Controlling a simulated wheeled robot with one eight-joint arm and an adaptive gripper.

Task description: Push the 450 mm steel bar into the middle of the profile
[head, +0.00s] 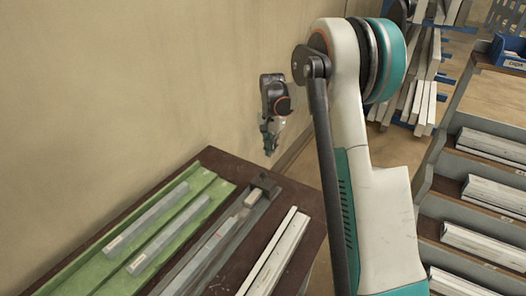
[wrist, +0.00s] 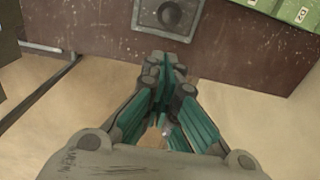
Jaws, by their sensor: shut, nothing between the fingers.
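My gripper (head: 269,150) hangs beyond the far end of the bench, pointing down, shut and empty. In the wrist view my gripper (wrist: 166,68) has its fingertips together near the bench edge. A long grey channel, apparently the profile (head: 186,281), lies on the bench and ends at a dark end block (head: 266,184). A grey bar (head: 208,248) lies in it, with a shorter pale piece (head: 253,197) near the block. Two more steel bars, a left one (head: 146,217) and a right one (head: 168,235), lie in the green tray. I cannot read which bar is 450 mm.
The green tray (head: 215,195) fills the bench's left side, by the wall (head: 100,100). Pale strips (head: 275,252) lie on the bench's right. A shelf rack (head: 456,165) with profiles stands further right. Open floor shows under my gripper in the wrist view.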

